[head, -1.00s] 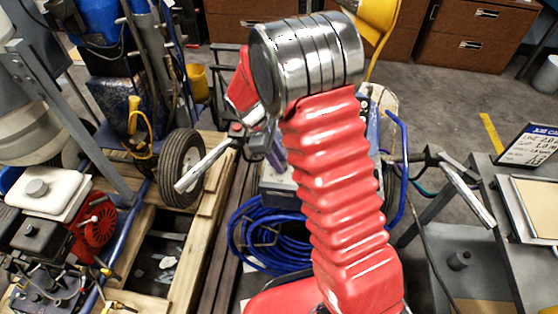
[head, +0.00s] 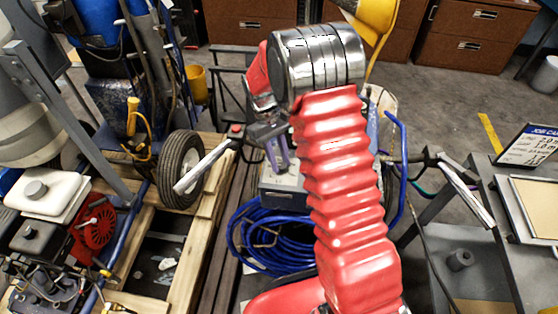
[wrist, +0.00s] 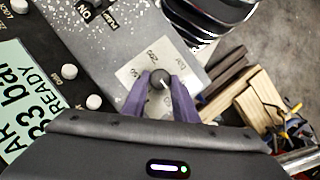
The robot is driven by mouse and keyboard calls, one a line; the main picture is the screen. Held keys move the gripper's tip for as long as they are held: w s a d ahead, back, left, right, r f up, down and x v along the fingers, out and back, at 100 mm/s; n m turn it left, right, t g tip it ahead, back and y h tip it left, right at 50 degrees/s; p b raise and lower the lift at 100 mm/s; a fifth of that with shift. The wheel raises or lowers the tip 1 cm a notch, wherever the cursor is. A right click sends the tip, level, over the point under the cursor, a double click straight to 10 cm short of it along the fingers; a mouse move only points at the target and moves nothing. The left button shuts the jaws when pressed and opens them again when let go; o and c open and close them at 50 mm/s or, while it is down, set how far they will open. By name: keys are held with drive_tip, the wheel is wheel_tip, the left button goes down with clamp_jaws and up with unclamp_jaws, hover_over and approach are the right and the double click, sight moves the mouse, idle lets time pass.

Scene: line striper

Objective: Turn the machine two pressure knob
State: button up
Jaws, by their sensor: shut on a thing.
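A dark round knob (wrist: 160,79) with a pale pointer mark sits on a light printed plate (wrist: 130,72) on a grey panel in the wrist view. My gripper (wrist: 161,88) has its two purple fingers on either side of the knob, shut on it. In the head view my gripper (head: 277,152) reaches down onto the grey machine (head: 283,188) behind my red arm. The knob cannot be made out there. I cannot read the knob's exact setting.
A green card (wrist: 25,95) reading "33 bar" and "READY", and several white buttons, lie left of the knob. Coiled blue hose (head: 268,240) lies below the machine. A wheel (head: 181,168) stands left and a grey table (head: 500,180) right.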

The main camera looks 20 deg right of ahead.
drive_tip(key=shift+w+d+m+y, duration=0.15)
drive_tip(key=shift+m+y, duration=0.45)
drive_tip(key=shift+m, duration=0.9)
drive_tip(key=o, duration=1.1)
drive_tip(key=shift+c, duration=0.2)
drive_tip(key=v, duration=1.3)
drive_tip(key=shift+w+r, duration=0.2)
drive_tip(key=shift+r, duration=0.05)
